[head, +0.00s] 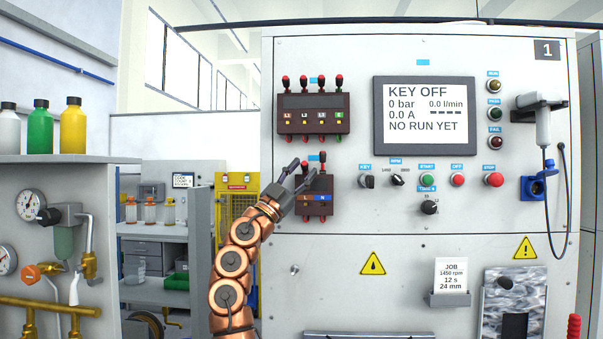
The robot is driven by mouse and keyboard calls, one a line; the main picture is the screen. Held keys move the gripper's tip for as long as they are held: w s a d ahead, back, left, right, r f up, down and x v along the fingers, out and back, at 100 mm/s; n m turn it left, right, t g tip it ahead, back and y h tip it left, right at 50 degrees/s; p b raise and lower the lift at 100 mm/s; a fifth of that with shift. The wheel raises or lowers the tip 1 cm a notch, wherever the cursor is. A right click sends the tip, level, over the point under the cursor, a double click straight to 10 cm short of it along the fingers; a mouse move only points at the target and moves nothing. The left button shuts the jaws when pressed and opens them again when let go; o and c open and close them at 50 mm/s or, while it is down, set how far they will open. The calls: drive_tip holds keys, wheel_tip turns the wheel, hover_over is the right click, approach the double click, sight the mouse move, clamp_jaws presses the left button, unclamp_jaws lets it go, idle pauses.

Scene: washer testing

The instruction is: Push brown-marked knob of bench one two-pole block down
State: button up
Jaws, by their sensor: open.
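The two-pole block (316,207) is a dark brown box on the front of bench one, marked by a "1" plate (547,50). Its left pole has a brown-orange L label and its right pole a blue N label. A red-tipped knob (322,157) stands up above the N side. The brown-marked knob on the L side cannot be made out; my gripper covers that spot. My gripper (302,172) is open, its dark fingers over the block's upper left. Whether it touches the block cannot be told.
The screen (424,117) reads KEY OFF, 0 bar, NO RUN YET. Knobs and buttons (427,180) lie to the right. The panel below the block is clear.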

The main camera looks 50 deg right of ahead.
drive_tip(key=w+a+f, duration=0.2)
drive_tip(key=a, duration=1.1)
drive_tip(key=shift+w+a, duration=0.4)
idle(1.0)
